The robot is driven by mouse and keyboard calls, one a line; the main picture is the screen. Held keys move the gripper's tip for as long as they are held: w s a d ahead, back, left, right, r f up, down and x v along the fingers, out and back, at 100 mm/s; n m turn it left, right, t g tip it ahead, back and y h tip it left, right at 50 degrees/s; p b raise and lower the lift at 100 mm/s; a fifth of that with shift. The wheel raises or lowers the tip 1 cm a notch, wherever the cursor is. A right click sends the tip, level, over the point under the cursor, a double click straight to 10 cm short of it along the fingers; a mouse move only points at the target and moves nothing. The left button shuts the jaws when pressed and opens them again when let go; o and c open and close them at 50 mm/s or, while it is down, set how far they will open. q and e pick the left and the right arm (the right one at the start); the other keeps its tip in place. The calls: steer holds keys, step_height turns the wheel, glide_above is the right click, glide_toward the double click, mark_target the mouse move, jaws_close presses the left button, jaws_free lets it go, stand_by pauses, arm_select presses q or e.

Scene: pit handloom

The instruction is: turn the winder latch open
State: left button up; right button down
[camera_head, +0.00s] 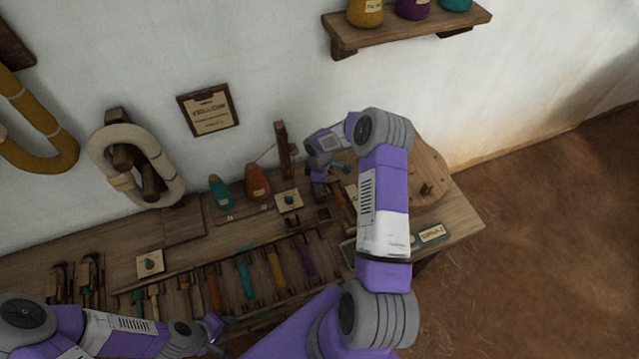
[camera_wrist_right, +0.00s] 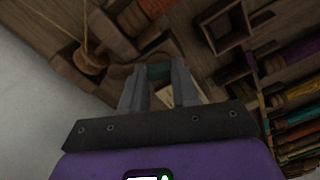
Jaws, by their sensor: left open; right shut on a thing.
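My right gripper (camera_head: 318,188) is low over the right part of the bench, by the winder's upright wooden post (camera_head: 283,150). In the right wrist view the right gripper (camera_wrist_right: 160,78) is shut on a small dark green piece (camera_wrist_right: 158,71), mostly hidden between its fingers. I cannot tell whether this piece is the winder latch. The round wooden wheel (camera_head: 432,178) of the winder stands to the right, partly behind my right arm. My left gripper (camera_head: 212,335) is open at the front left of the bench, apart from the winder.
Teal (camera_head: 221,192) and orange (camera_head: 257,182) yarn cones stand left of the right gripper. A row of coloured bobbins (camera_head: 245,275) lies along the bench front. A knob on a pale plate (camera_head: 288,200) is close by. A shelf (camera_head: 410,30) hangs above.

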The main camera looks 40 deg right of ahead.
steer(key=n, duration=0.4)
steer(key=shift+n, duration=0.4)
stand_by(0.4)
steer(key=c, duration=0.8)
jaws_free()
steer(key=shift+c, duration=0.2)
step_height(320, 180, up, 8)
steer(key=shift+f+p, duration=0.2)
steer(key=shift+p, duration=0.3)
